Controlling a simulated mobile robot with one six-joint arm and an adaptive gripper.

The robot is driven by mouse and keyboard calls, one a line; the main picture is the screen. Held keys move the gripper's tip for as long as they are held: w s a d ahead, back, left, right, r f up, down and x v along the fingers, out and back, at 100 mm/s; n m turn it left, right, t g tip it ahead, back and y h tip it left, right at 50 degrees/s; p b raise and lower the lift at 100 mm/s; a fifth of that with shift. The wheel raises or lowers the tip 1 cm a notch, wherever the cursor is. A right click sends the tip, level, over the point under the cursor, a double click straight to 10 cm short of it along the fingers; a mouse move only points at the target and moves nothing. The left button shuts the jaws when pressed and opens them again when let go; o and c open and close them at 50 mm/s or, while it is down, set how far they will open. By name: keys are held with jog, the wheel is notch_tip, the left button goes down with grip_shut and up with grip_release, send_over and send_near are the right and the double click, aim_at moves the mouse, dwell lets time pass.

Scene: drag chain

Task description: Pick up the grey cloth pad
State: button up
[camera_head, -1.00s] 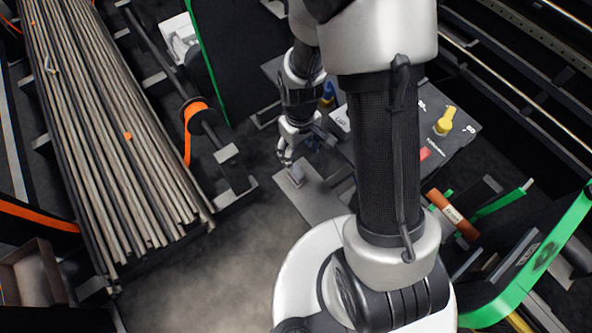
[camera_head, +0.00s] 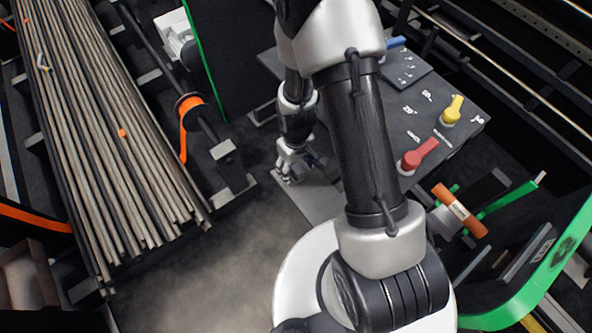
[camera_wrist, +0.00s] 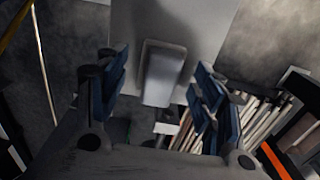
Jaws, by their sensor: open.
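The grey cloth pad (camera_wrist: 163,74) is a small, light grey block with rounded corners. In the wrist view it lies on a flat grey plate (camera_wrist: 190,22), between my fingers. My gripper (camera_wrist: 160,84) is open, with blue-faced fingers left and right of the pad and a visible gap on each side. In the head view my gripper (camera_head: 291,174) is low over the far left end of the plate (camera_head: 316,203). It hides the pad there. I cannot tell the exact height of the fingertips above the plate.
A dark panel with a red handle (camera_head: 418,154), a yellow handle (camera_head: 453,109) and a blue handle (camera_head: 392,43) stands right of my arm. A rack of long rods (camera_head: 120,150) fills the left. Bare floor (camera_head: 215,260) is at front left.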

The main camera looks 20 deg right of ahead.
aim_at(296, 166)
jog(key=c, duration=1.1)
jog(key=shift+r, duration=0.15)
jog(key=shift+c, duration=0.2)
notch_tip(296, 166, up, 20)
jog(key=p, duration=0.6)
